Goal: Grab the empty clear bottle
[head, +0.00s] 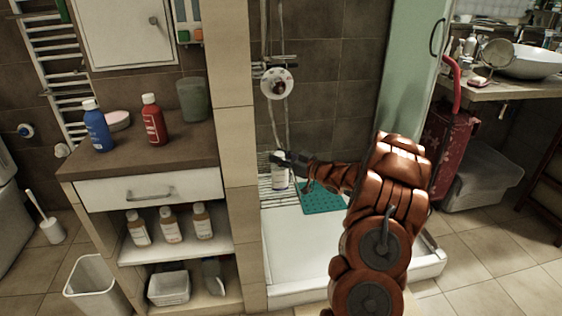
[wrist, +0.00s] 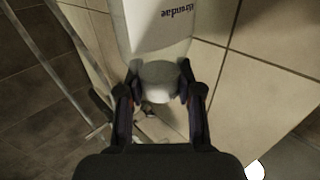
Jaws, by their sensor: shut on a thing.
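A clear bottle with a white label (head: 280,178) is in the shower area at the centre of the head view. It also shows in the wrist view (wrist: 160,30), with dark lettering upside down on its label and a pale cap at its near end. My gripper (head: 290,158) reaches in from the right at the bottle's top. In the wrist view my gripper (wrist: 160,92) has a finger on each side of the cap and is shut on it. The fingers hide part of the bottle's top in the head view.
A teal mat (head: 322,198) lies beside the bottle in the shower tray (head: 300,245). A slatted rack (head: 270,190) is around the bottle. At left, a cabinet (head: 150,190) holds blue and red bottles and several brown ones. A glass door (head: 412,70) stands at right.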

